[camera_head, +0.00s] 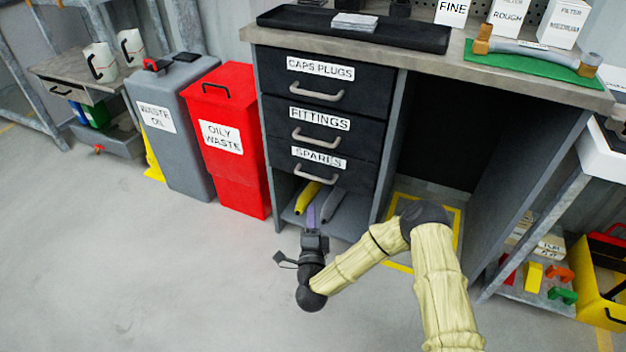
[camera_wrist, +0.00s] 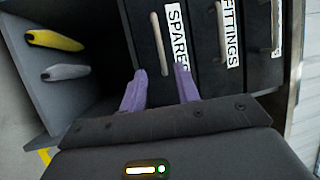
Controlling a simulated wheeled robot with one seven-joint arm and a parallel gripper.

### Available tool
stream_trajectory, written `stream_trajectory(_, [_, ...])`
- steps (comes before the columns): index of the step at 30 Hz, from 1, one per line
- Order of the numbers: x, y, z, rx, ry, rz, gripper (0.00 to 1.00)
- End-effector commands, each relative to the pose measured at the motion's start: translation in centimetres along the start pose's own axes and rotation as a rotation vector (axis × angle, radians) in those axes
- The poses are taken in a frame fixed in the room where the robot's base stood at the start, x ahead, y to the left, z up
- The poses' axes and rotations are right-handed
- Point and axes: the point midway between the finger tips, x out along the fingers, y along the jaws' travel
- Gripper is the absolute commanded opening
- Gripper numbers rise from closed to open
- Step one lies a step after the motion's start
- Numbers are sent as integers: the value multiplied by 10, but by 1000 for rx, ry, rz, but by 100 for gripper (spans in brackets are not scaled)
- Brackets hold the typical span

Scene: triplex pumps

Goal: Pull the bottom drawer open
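The bottom drawer (camera_head: 345,173), labelled SPARES, looks shut, its front in line with the drawers above. Its pale bar handle (camera_head: 316,176) is clear in the head view; the handle also shows in the wrist view (camera_wrist: 157,38), where the picture is turned sideways. My gripper (camera_head: 311,210) is in front of the cabinet, just below the handle in the head view. Its two purple fingers (camera_wrist: 160,71) are apart and empty. In the wrist view the handle's near end appears between the fingertips; I cannot tell the remaining depth, and no contact is visible.
The FITTINGS drawer (camera_head: 340,129) and CAPS PLUGS drawer (camera_head: 350,88) are above. Below is an open shelf with a yellow item (camera_head: 307,198) and a grey item (camera_head: 331,206). A red OILY WASTE bin (camera_head: 240,175) stands to the left. The floor in front is clear.

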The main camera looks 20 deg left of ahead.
Motion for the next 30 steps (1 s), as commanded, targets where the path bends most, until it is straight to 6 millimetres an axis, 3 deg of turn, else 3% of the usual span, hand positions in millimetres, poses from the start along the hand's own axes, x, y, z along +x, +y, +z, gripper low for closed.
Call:
stream_trajectory(21, [125, 4, -2, 1, 6, -2, 32])
stream_trajectory(30, [138, 0, -2, 1, 3, 0, 32])
